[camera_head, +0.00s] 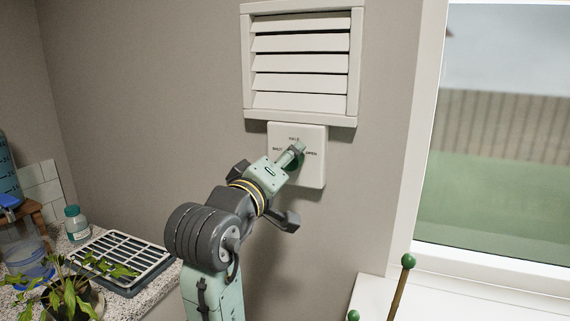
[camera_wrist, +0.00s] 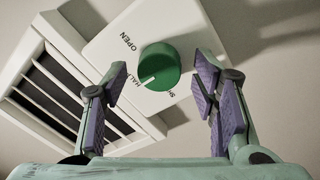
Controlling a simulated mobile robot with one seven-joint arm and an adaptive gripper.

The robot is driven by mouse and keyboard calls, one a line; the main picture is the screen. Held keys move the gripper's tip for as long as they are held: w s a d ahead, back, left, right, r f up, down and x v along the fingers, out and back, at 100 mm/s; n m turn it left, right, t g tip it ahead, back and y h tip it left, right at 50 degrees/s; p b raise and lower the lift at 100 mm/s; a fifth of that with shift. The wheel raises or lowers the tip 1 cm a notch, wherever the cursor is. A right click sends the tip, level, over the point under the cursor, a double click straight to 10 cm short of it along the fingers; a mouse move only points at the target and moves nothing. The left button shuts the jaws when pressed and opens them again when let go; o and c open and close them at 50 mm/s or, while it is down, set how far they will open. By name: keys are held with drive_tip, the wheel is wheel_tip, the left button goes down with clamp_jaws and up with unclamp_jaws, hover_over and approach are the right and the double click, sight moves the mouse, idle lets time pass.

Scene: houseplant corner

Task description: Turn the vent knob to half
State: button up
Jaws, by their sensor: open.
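The green vent knob (camera_wrist: 160,66) sits on a white square plate (camera_wrist: 105,45) marked OPEN and HALF, with a third label partly hidden by the knob and my right-hand finger. The white line on the knob points roughly toward HALF. My gripper (camera_wrist: 162,73) is open, with one finger on each side of the knob in the wrist view and a visible gap to each pad. In the head view my gripper (camera_head: 297,152) is in front of the plate (camera_head: 313,175) and hides most of the knob (camera_head: 295,162). I cannot tell how far the fingertips reach past the knob's face.
A slatted white vent (camera_head: 301,60) is on the wall just above the plate. A window (camera_head: 500,130) is to the right, with green-tipped stakes (camera_head: 403,275) below.

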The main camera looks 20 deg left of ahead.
drive_tip(key=shift+s, duration=0.1)
drive_tip(key=s, duration=1.1)
drive_tip(key=shift+s+a+f, duration=0.3)
drive_tip(key=shift+s, duration=0.1)
drive_tip(key=shift+a, duration=0.1)
